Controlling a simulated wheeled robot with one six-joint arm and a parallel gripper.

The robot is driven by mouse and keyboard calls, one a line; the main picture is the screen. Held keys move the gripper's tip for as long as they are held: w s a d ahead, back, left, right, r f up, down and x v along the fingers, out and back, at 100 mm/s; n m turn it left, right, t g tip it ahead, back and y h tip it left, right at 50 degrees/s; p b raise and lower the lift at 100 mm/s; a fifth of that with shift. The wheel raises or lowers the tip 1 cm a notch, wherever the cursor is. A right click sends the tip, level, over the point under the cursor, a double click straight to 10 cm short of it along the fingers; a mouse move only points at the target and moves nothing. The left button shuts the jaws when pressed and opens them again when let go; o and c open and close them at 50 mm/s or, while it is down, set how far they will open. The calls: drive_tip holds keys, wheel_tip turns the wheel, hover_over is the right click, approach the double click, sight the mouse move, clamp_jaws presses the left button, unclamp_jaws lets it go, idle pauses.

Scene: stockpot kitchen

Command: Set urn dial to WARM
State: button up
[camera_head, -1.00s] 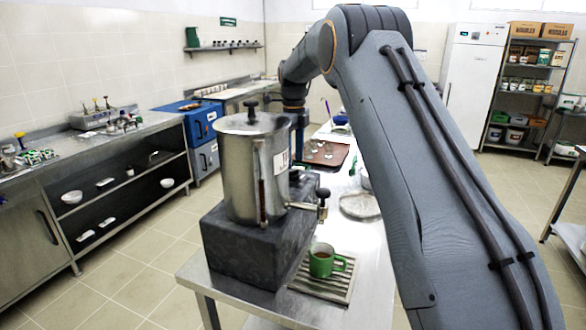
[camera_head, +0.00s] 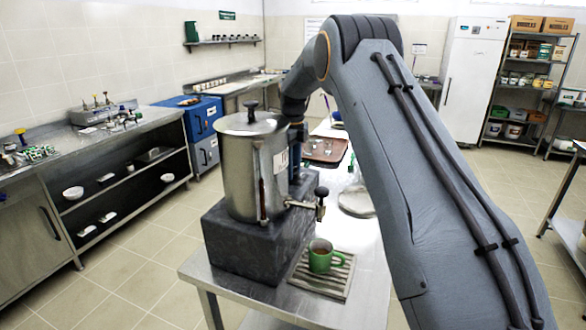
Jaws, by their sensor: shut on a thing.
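The urn (camera_head: 240,175) is a steel cylinder with a black-knobbed lid, standing upright on a dark stone-like block (camera_head: 240,245). Its tap (camera_head: 318,205) with a dark knob points right. My arm reaches over the table and bends down at the urn's far right side. My gripper (camera_head: 297,165) is partly in view there, close against the urn; its fingertips are hidden behind the urn. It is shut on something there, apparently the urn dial. The dial itself and its markings are hidden, so its setting cannot be read.
A green mug (camera_head: 320,259) stands on a slatted drip tray (camera_head: 322,277) below the tap. A brown tray (camera_head: 325,152) and a round metal lid or plate (camera_head: 357,202) lie farther along the steel table. A counter with shelves (camera_head: 110,180) is at left. The floor between is clear.

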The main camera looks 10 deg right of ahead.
drive_tip(key=shift+n+b, duration=0.3)
drive_tip(key=shift+n, duration=0.1)
drive_tip(key=n+b, duration=0.2)
drive_tip(key=n, duration=0.2)
drive_tip(key=shift+w+n, duration=0.1)
drive_tip(key=shift+n, duration=0.3)
drive_tip(key=n+b, duration=0.2)
drive_tip(key=n, duration=0.4)
drive_tip(key=shift+r, duration=0.1)
drive_tip(key=o, duration=1)
drive_tip(key=shift+o, duration=0.2)
